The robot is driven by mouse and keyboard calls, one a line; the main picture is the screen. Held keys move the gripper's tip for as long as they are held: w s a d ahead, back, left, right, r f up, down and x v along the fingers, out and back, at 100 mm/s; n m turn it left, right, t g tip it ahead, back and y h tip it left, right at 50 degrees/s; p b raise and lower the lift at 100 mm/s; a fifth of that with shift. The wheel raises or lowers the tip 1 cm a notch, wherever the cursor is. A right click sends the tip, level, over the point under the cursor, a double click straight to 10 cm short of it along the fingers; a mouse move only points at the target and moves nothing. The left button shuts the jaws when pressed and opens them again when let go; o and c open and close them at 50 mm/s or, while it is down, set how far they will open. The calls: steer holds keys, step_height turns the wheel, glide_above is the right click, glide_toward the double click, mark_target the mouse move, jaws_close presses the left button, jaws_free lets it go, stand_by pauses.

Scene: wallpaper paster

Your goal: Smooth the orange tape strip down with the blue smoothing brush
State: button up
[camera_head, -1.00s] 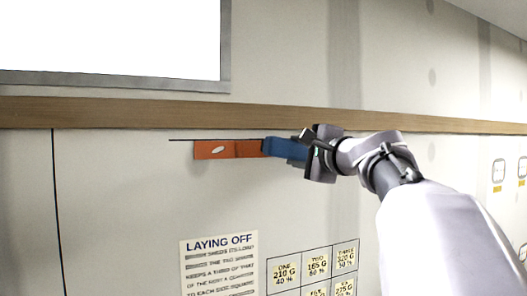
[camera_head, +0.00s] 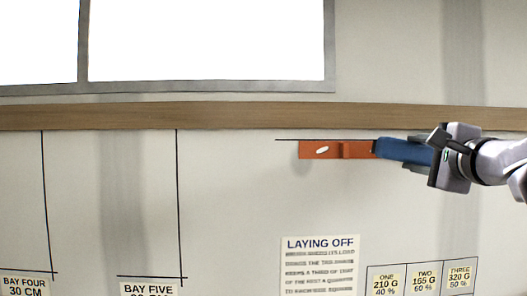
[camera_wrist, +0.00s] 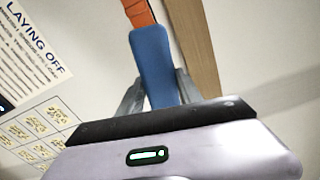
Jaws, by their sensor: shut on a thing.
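The orange tape strip (camera_head: 325,150) is on the wall just under a thin black line, below the wooden rail. It has a pale oval mark on its left part and a raised ridge nearer its right end. My gripper (camera_head: 432,154) is shut on the blue smoothing brush (camera_head: 402,151), whose far end is at the strip's right end. In the wrist view the blue brush (camera_wrist: 153,62) sits between the two grey fingers (camera_wrist: 156,92), and its tip overlaps the orange strip (camera_wrist: 138,12). I cannot tell whether the brush presses on it.
The wooden rail (camera_head: 230,116) runs across the wall above the strip, with a window (camera_head: 205,40) over it. A "LAYING OFF" notice (camera_head: 320,265) and a grid of labels (camera_head: 420,278) are below.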

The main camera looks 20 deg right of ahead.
jaws_close()
steer(key=shift+w+a+n, duration=0.2)
steer(key=shift+w+n, duration=0.15)
steer(key=shift+w, duration=0.5)
steer(key=shift+w+a+n, duration=0.2)
steer(key=shift+w+n, duration=0.1)
steer(key=shift+w, duration=0.5)
steer(key=shift+w+a+n, duration=0.2)
steer(key=shift+w+n, duration=0.15)
steer(key=shift+w, duration=0.5)
steer(key=shift+x, duration=1.25)
steer(key=shift+d, duration=0.1)
stand_by(0.8)
steer(key=shift+s+d, duration=0.3)
steer(key=shift+d, duration=0.65)
steer(key=shift+a, duration=0.1)
stand_by(0.3)
